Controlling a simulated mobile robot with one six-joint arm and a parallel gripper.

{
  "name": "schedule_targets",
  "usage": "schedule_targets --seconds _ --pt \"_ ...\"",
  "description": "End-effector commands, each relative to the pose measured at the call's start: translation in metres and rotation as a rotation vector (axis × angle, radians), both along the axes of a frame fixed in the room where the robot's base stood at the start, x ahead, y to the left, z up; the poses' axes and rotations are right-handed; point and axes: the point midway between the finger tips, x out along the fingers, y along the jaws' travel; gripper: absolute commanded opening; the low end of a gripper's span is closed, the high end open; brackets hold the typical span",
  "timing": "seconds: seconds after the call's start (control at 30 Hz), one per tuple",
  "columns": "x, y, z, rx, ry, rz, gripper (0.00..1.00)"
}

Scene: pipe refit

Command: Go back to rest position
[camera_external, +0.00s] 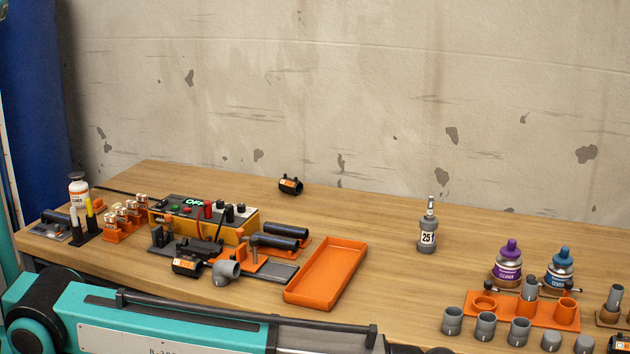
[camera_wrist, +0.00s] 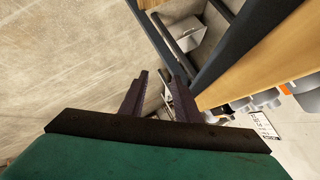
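My teal arm (camera_external: 200,325) lies low across the bottom left of the external view, in front of the workbench. My gripper (camera_wrist: 160,78) shows in the wrist view with its two dark fingers apart and nothing between them. It is past the workbench edge and points towards the grey concrete floor (camera_wrist: 70,60). The external view does not show the gripper.
The wooden workbench (camera_external: 385,290) carries an orange tray (camera_external: 327,274), a control box (camera_external: 204,219), an orange rack (camera_external: 500,308), a purple-capped bottle (camera_external: 508,265) and grey fittings (camera_external: 452,320). In the wrist view, the workbench edge (camera_wrist: 245,75) and dark frame bars (camera_wrist: 165,42) are close right of the gripper.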

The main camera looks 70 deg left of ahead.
Motion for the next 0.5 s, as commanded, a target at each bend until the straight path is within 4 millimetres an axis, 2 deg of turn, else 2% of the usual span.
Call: schedule_targets --seconds 0.03,0.33,0.43,0.5 --pt "-0.006 -0.003 -0.018 0.021 0.005 -0.010 0.29" --pt "-0.041 -0.004 -0.107 0.137 0.020 -0.061 0.29" --pt "-0.057 0.011 -0.134 0.163 0.056 -0.051 0.29" --pt "-0.070 0.027 -0.153 0.175 0.098 -0.030 0.29"
